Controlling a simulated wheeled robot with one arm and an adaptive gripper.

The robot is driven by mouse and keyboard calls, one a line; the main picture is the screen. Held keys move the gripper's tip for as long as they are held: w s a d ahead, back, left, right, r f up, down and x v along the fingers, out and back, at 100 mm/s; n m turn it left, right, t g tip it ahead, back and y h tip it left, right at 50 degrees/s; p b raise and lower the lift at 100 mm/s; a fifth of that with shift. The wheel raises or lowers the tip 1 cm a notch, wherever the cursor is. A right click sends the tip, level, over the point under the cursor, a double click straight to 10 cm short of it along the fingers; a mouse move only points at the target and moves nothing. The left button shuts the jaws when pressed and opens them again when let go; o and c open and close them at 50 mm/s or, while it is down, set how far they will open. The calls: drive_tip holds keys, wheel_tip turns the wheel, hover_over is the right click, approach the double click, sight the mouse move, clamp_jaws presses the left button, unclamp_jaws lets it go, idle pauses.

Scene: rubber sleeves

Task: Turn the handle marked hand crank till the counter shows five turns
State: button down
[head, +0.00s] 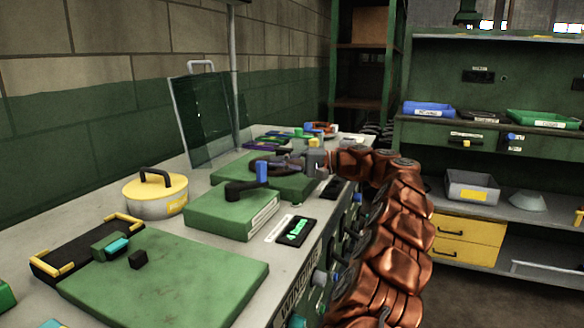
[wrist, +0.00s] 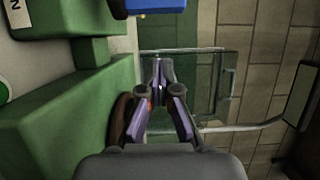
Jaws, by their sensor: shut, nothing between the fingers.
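In the head view a green box (head: 230,212) stands on the bench, with a black crank arm (head: 240,190) on top and an upright blue handle (head: 262,172) at its end. Its label is too small to read. A small black display with green digits (head: 298,231) lies in front of it; I cannot read the count. My gripper (head: 268,165) reaches in from the right, just behind the blue handle. In the wrist view my gripper (wrist: 161,85) is shut and empty. A blue block (wrist: 155,5), probably the handle, shows at the top edge, apart from the fingers.
Another green box (head: 285,186) stands behind, partly hidden by my gripper. A yellow-lidded pot (head: 155,195) and a clear upright panel (head: 207,120) stand to the left. A green board (head: 170,285) lies in front. Shelves (head: 490,130) with trays stand at the right.

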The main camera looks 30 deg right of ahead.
sight(264, 163)
drive_tip(key=shift+s+a+b, duration=0.3)
drive_tip(key=shift+a, duration=0.4)
drive_tip(key=shift+s+a+b, duration=0.25)
drive_tip(key=shift+a+b, duration=0.1)
drive_tip(key=shift+a, duration=0.3)
drive_tip(key=shift+s+a+b, duration=0.3)
drive_tip(key=shift+a, duration=0.4)
drive_tip(key=shift+s+m+t+h+b, duration=0.4)
drive_tip(key=shift+m+t+h+b, duration=0.1)
drive_tip(key=shift+t, duration=0.1)
